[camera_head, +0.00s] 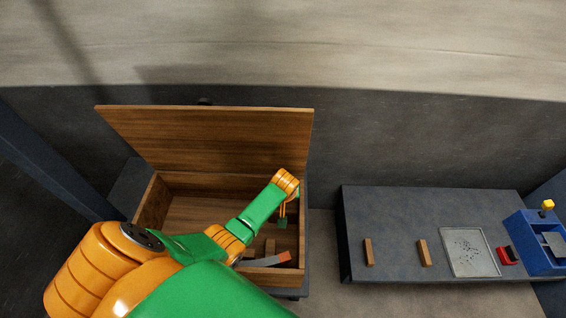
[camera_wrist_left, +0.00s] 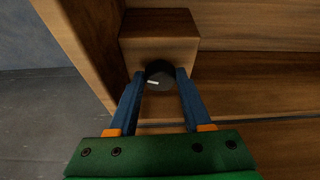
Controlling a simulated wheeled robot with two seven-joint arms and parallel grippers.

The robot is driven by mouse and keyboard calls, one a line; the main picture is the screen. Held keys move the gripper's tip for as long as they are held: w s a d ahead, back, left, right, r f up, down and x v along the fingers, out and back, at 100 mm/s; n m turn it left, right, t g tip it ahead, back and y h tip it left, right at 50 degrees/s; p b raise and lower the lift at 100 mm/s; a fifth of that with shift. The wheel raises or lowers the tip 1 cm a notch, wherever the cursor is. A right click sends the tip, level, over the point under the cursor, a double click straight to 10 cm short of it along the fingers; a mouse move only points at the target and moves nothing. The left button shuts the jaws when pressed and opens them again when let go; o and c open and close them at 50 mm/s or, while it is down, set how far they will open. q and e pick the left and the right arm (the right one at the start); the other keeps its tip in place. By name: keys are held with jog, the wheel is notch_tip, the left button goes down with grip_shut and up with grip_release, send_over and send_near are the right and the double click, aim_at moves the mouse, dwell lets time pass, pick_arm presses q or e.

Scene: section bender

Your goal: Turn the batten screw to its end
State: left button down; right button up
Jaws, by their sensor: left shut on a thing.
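The batten screw shows in the left wrist view as a dark round knob (camera_wrist_left: 160,74) with a short white mark at its lower left. It sits on the front face of a wooden block (camera_wrist_left: 160,30) inside the open wooden chest (camera_head: 205,130). My left gripper (camera_wrist_left: 160,78) is shut on the knob, one blue finger on each side. In the head view my left gripper (camera_head: 283,223) hangs down into the right side of the chest, and the knob cannot be made out there. My right gripper is not in view.
The chest lid stands raised at the back. A grey strip with a red end (camera_head: 272,260) lies at the chest's front right. The dark bench (camera_head: 395,215) to the right holds two wooden pieces, a speckled tray (camera_head: 469,252), a red item (camera_head: 507,255) and a blue machine (camera_head: 530,245).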

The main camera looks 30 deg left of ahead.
pick_arm(q)
jog(key=shift+s+a+r+m+t+h+p, duration=0.1)
jog(key=shift+m+t+h+p, duration=0.05)
jog(key=shift+m+p, duration=0.4)
jog(key=shift+a+r+m+t+h+p, duration=0.1)
jog(key=shift+m+t+h+p, duration=0.05)
jog(key=shift+m+p, duration=0.35)
jog(key=shift+a+m+h+p, duration=0.1)
jog(key=shift+m+h+p, duration=0.2)
jog(key=shift+m, duration=0.65)
jog(key=shift+a+f+m+h, duration=0.15)
jog(key=shift+m+h, duration=0.25)
jog(key=shift+m, duration=0.5)
jog(key=shift+m+h, duration=0.3)
jog(key=shift+m, duration=0.6)
jog(key=m, duration=0.1)
jog(key=m+h+b, duration=0.1)
jog(key=m+b, duration=0.1)
jog(key=shift+a+f+m, duration=0.25)
jog(key=shift+m, duration=0.05)
jog(key=m+h+b, duration=0.1)
jog(key=m+b, duration=0.1)
jog(key=m, duration=0.1)
jog(key=shift+a+h+b, duration=0.15)
jog(key=shift+h+b, duration=0.15)
jog(key=shift+b, duration=0.1)
jog(key=shift+r+m+g+h+b, duration=0.15)
jog(key=shift+m+g+h+b, duration=0.2)
jog(key=shift+m+b, duration=0.6)
jog(key=shift+g, duration=0.25)
